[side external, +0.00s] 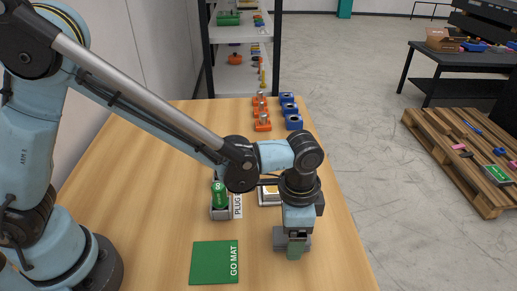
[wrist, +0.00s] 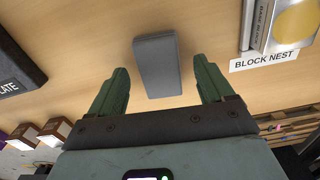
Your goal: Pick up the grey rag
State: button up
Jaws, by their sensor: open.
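A grey, flat, oblong thing (wrist: 158,66) lies on the wooden table in the wrist view; it looks like the grey rag, folded. It sits ahead of and between the two green fingers of my gripper (wrist: 162,90), with a gap on each side. The fingers are apart and hold nothing. In the side view my gripper (side external: 294,252) points down, low over the right part of the table. I cannot make out the rag there; my gripper seems to hide it.
A green GO MAT (side external: 210,263) lies left of my gripper. A holder with a green cylinder (side external: 219,195) and the block nest (side external: 268,195) stand behind. Orange pieces (side external: 262,113) and blue pieces (side external: 291,112) line the far end. A dark plate block (wrist: 18,75) is at left in the wrist view.

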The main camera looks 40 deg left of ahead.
jog(key=shift+f, duration=0.15)
jog(key=c, duration=1.1)
jog(key=shift+r, duration=0.8)
notch_tip(320, 180, up, 3)
jog(key=shift+f, duration=0.1)
jog(key=s+d+r, duration=0.1)
jog(key=s+r, duration=0.1)
jog(key=s, duration=0.1)
jog(key=s+d+r, duration=0.2)
jog(key=s, duration=0.2)
jog(key=s+d+r, duration=0.1)
jog(key=s+r, duration=0.1)
jog(key=s, duration=0.1)
jog(key=shift+s+d+r, duration=0.3)
jog(key=shift+s+d, duration=0.05)
